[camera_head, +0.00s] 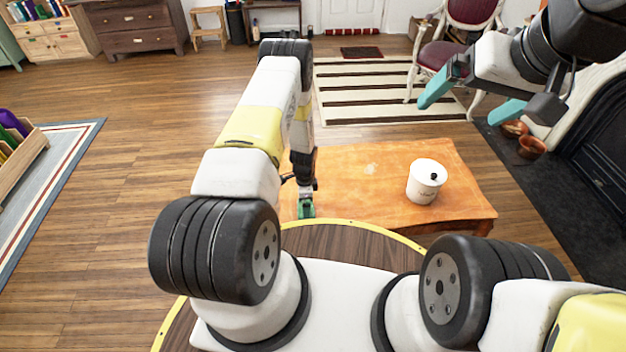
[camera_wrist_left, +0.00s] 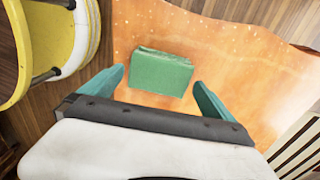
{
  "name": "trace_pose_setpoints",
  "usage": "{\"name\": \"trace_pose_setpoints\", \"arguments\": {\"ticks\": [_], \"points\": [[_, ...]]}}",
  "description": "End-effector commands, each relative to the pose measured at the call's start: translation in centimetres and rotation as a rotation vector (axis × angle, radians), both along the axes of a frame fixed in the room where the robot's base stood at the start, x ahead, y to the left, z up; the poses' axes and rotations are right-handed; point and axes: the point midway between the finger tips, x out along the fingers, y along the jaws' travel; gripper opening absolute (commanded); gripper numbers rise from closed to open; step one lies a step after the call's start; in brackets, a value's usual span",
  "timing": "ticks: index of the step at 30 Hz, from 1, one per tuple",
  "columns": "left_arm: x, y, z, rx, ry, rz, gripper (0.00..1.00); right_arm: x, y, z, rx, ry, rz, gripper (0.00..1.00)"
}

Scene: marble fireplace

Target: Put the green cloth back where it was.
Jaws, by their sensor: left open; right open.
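The green cloth (camera_wrist_left: 160,72) lies as a folded block on the orange wooden table in the left wrist view. My left gripper (camera_wrist_left: 158,78) is open above the table, with its two teal fingers apart on either side of the cloth; I cannot tell how far above it they are. In the head view my left gripper (camera_head: 305,207) points down at the table's near left part, and I cannot clearly separate the cloth from the fingers there. My right gripper (camera_head: 471,100) is open and empty, raised at the upper right.
A white lidded canister (camera_head: 424,184) stands on the right of the orange table (camera_head: 345,170). Copper bowls (camera_head: 530,147) sit on the dark hearth at the right. A red chair (camera_head: 455,40) stands behind.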

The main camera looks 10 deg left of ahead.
Motion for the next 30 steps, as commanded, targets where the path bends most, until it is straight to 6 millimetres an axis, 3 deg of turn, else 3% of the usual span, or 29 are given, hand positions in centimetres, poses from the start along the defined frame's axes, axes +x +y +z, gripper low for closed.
{"name": "trace_pose_setpoints", "arguments": {"ticks": [6, 14, 17, 20, 24, 30], "points": [[0.1, 0.0, 4.9, 0.0, -0.002, -0.001, 1.0, 0.0, 0.0, 0.0, 0.0, 0.0, 0.0, 1.0], [0.1, 0.0, 7.9, 0.0, -0.003, 0.002, 1.0, 0.0, 0.0, 0.0, 0.0, 0.0, 0.0, 1.0], [0.7, 0.0, 10.0, -0.002, -0.015, 0.028, 1.0, 0.0, 0.0, 0.0, 0.0, 0.0, 0.0, 1.0], [2.0, 0.1, 14.4, -0.01, -0.047, 0.099, 1.0, 0.0, 0.0, 0.0, 0.0, 0.0, 0.0, 1.0], [3.2, 0.1, 23.6, -0.038, -0.107, 0.25, 1.0, 0.0, 0.0, 0.0, 0.0, 0.0, 0.0, 1.0], [1.7, -0.2, 36.2, -0.099, -0.182, 0.471, 1.0, 0.0, 0.0, 0.0, 0.0, 0.0, 0.0, 1.0]]}}
